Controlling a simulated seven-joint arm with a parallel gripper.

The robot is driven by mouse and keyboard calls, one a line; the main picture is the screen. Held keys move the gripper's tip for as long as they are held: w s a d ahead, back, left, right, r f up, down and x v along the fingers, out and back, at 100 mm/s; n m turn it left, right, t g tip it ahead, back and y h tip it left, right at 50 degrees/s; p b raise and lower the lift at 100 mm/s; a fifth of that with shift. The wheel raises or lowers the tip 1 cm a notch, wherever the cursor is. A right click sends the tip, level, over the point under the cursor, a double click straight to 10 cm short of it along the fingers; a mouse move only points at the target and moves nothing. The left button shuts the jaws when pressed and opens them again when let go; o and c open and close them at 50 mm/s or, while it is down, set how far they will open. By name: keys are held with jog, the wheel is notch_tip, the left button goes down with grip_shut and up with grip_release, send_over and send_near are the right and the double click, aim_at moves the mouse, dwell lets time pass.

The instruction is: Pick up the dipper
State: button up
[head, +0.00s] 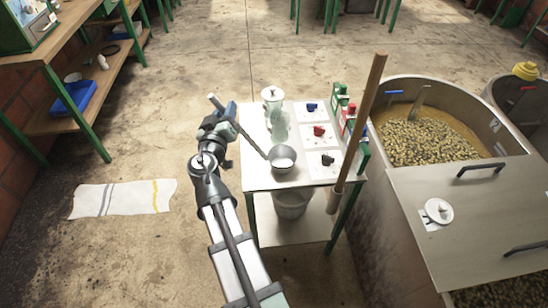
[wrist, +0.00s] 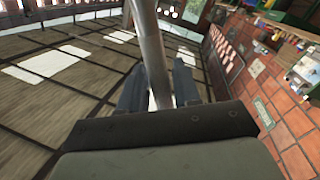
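The dipper is a metal cup (head: 282,161) with a long thin handle (head: 253,142). In the head view its cup is over the front left of the small white table (head: 262,181); I cannot tell whether it touches the top. The handle slants up and left to my gripper (head: 228,113), beyond the table's left edge. In the wrist view the grey handle (wrist: 152,45) runs between the two dark fingers of my gripper (wrist: 160,88), which look closed on it. The wrist view does not show the cup.
A white lidded jug (head: 272,94) and a pale green jug (head: 279,127) stand behind the cup. Cards with coloured knobs (head: 318,132) and bottles (head: 349,117) are on the right. A wooden pole (head: 361,122) leans beside a bean-filled tank (head: 430,138). A bucket (head: 291,207) sits below.

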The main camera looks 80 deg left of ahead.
grip_shut()
dwell(1.1)
